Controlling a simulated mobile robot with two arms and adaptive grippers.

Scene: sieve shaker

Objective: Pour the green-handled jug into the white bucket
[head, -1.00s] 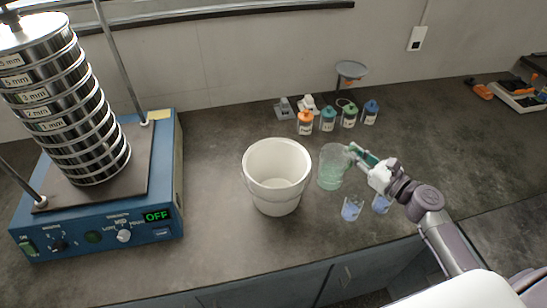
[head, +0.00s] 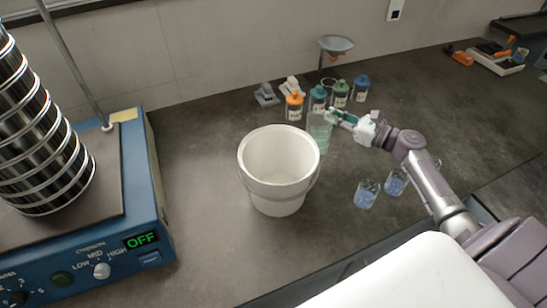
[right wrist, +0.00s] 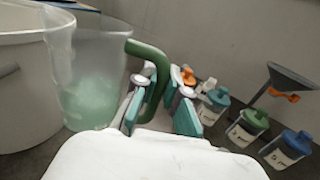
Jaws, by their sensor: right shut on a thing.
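The white bucket (head: 262,186) stands upright and open on the dark bench, in the middle of the head view; its inside looks empty. My left gripper is out of view.
The blue sieve shaker (head: 150,200) with its sieve stack fills the left. Several capped bottles (head: 340,93) and a funnel on a stand (head: 336,45) are behind the jug. Two small beakers with bluish contents (head: 367,193) stand at the front right. Bench between shaker and bucket is clear.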

